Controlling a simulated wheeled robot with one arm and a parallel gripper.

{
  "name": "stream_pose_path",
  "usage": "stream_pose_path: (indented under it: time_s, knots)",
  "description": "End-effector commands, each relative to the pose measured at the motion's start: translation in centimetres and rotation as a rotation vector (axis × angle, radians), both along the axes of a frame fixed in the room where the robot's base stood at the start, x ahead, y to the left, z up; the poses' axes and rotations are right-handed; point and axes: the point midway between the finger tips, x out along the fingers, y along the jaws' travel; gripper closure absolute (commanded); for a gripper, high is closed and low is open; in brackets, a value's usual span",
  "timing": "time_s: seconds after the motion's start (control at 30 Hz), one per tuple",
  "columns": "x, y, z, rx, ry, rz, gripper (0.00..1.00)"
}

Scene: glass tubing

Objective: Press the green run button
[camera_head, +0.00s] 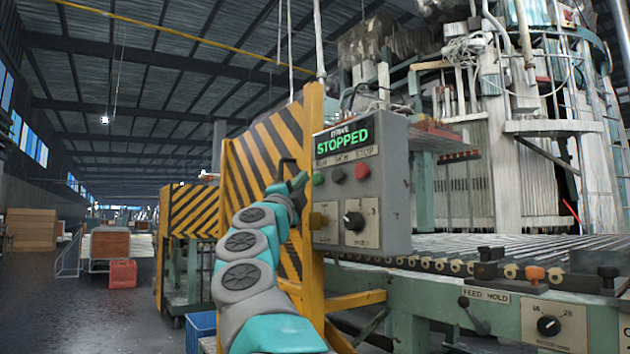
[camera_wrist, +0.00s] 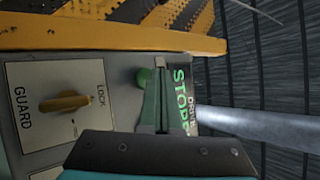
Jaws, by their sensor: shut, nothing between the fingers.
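The green run button (camera_head: 318,178) is on the grey control box (camera_head: 394,195), at the left of a row under the display (camera_head: 342,139) reading "DRIVE STOPPED". My gripper (camera_head: 301,180) is shut and empty, with its tips just left of the button in the head view. In the wrist view the green button (camera_wrist: 144,77) shows beside my closed fingers (camera_wrist: 159,64), partly hidden by them. I cannot tell whether the fingers touch it.
A dark button (camera_head: 338,176) and a red stop button (camera_head: 362,172) sit to the right in the same row. Below are a yellow guard lock knob (camera_head: 318,220) and a black dial (camera_head: 354,220). A striped yellow guard (camera_head: 262,165) stands left of the box.

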Motion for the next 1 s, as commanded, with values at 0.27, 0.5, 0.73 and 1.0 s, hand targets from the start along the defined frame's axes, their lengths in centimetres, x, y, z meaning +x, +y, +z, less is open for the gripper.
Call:
stream_pose_path:
  time_s: [0.27, 0.5, 0.73, 1.0]
  knots:
    - [0.00, -0.01, 0.00, 0.000, 0.000, 0.000, 1.00]
    - [0.00, 0.00, 0.00, 0.000, 0.000, 0.000, 1.00]
    - [0.21, -0.36, 0.09, 0.000, 0.000, -0.001, 1.00]
    - [0.47, -0.71, 0.02, 0.000, 0.000, 0.000, 1.00]
